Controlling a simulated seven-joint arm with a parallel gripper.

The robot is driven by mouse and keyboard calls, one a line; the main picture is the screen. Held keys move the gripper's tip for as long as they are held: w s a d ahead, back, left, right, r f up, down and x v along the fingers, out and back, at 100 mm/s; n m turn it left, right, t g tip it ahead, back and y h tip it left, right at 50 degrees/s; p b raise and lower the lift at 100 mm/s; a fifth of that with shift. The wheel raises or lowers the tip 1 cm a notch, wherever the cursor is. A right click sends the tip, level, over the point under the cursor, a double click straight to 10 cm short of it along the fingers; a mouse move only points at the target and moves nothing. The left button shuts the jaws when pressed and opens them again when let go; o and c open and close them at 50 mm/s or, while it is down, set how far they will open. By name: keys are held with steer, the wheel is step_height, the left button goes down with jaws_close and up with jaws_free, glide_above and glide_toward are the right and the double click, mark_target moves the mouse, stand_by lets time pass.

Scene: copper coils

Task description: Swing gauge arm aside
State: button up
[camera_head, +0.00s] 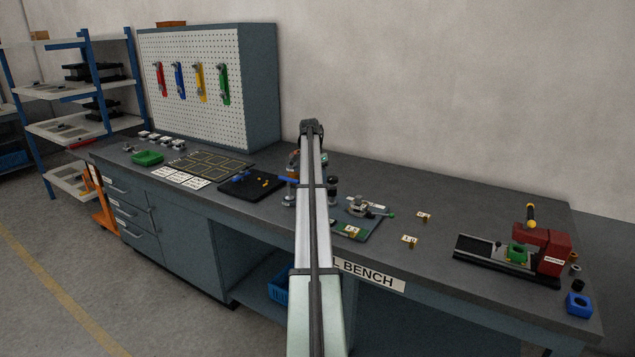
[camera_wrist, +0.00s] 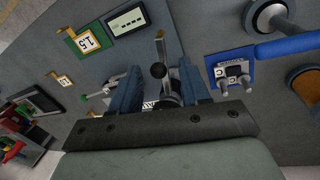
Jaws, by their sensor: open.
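My gripper (camera_wrist: 158,82) shows in the wrist view as two blue fingers, spread apart. Between them in that picture is a dark ball knob (camera_wrist: 157,71) on a thin grey rod; I cannot tell how near the fingers are or whether they touch. A blue bar (camera_wrist: 288,45), possibly the gauge arm, extends to the right edge near a round grey post (camera_wrist: 272,14). A blue block with grey terminals (camera_wrist: 232,72) lies beside the right finger. In the head view, my arm hides the gripper and part of this station; a dark knob (camera_head: 332,182) shows right of it.
A green-edged plate with a yellow 1.5 tag (camera_wrist: 86,41) and a clamp fixture (camera_head: 360,205) lie to the right in the head view. A red vise (camera_head: 545,240) stands further right. A black tray (camera_head: 250,187) lies left.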

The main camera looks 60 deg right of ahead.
step_height(320, 180, up, 14)
steer(key=w, duration=0.2)
steer(key=shift+w+d+f, duration=0.2)
steer(key=shift+w+d, duration=0.1)
steer(key=shift+f, duration=0.1)
stand_by(0.6)
